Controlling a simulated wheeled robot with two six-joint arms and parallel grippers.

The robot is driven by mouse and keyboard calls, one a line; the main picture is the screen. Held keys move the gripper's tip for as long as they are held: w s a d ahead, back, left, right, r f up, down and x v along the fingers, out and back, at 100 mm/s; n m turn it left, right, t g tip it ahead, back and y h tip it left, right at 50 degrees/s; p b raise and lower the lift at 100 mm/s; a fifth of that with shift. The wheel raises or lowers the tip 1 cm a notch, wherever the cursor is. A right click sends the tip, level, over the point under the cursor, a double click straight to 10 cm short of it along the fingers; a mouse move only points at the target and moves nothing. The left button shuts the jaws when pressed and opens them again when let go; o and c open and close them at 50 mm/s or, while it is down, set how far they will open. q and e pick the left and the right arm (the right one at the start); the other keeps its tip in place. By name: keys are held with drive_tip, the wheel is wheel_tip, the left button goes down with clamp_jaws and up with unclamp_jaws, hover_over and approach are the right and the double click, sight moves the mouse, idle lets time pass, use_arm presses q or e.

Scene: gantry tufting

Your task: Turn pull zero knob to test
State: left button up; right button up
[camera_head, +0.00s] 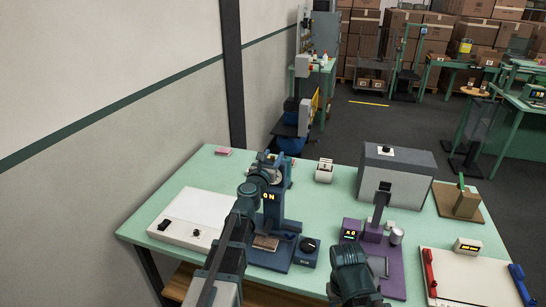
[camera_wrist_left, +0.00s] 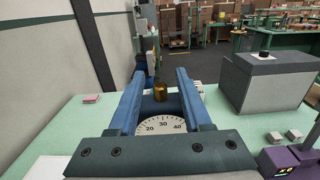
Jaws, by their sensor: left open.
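A blue tester (camera_head: 272,212) with a lit yellow "ON" display stands on the green table. A black knob with a light pointer (camera_head: 308,244) is on the box at the right of its base; its label is too small to read. My left gripper (camera_head: 274,158) is over the tester's top, covering part of it. In the left wrist view its two blue fingers (camera_wrist_left: 160,78) are spread. Between them are a brass cylindrical piece (camera_wrist_left: 160,91) and a white dial (camera_wrist_left: 160,126) reading 20, 30, 40. I cannot tell whether either finger touches. My right arm's jaws are not visible.
A white panel (camera_head: 186,220) lies left of the tester. A purple device (camera_head: 392,275) stands right of it, below a grey box (camera_head: 408,180) with a black knob on top. A white counter (camera_head: 324,171) stands behind. A wall borders the table's left.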

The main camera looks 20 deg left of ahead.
use_arm(q)
clamp_jaws()
